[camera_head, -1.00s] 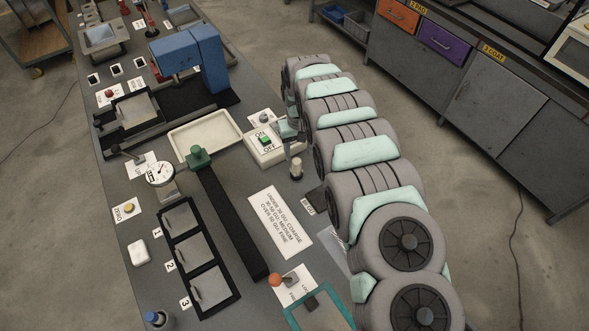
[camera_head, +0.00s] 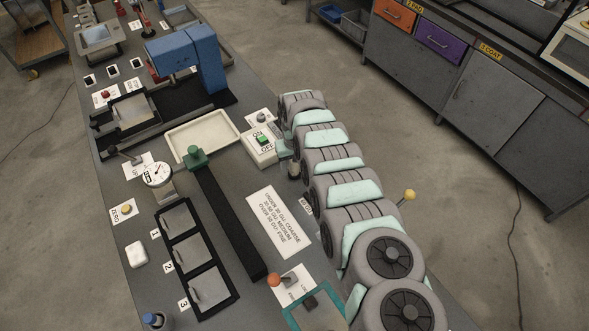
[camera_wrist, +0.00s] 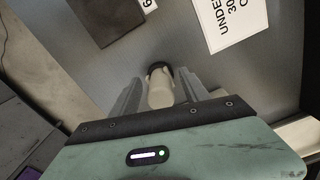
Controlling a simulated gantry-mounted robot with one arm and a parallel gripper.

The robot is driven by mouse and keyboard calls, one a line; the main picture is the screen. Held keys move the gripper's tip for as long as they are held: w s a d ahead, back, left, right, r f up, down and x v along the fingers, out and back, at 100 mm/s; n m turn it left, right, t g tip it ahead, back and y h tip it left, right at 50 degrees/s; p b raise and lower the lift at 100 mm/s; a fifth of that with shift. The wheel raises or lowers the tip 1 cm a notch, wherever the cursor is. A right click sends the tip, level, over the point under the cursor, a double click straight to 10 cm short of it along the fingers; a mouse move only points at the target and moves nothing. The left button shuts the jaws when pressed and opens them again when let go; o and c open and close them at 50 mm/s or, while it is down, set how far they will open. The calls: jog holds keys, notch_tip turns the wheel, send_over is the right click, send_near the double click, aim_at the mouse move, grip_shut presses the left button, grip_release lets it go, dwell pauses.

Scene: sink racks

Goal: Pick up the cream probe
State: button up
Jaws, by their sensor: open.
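The cream probe (camera_wrist: 161,90) stands between the fingers of my gripper (camera_wrist: 160,84) in the wrist view. It has a pale body and a dark end. My gripper is open, with a finger on each side of the probe; I cannot tell whether either finger touches it. In the head view, my gripper and arm hide most of the probe, beside the white ON/OFF box (camera_head: 262,150).
A cream tray (camera_head: 203,137) and a blue machine (camera_head: 205,62) stand left of my gripper. A green-knobbed black bar (camera_head: 232,225) and a sign (camera_head: 280,222) are nearer. A yellow-balled lever (camera_head: 409,195) shows right of my arm.

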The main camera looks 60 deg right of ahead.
jog(key=shift+c, duration=0.2)
grip_shut()
dwell(0.3)
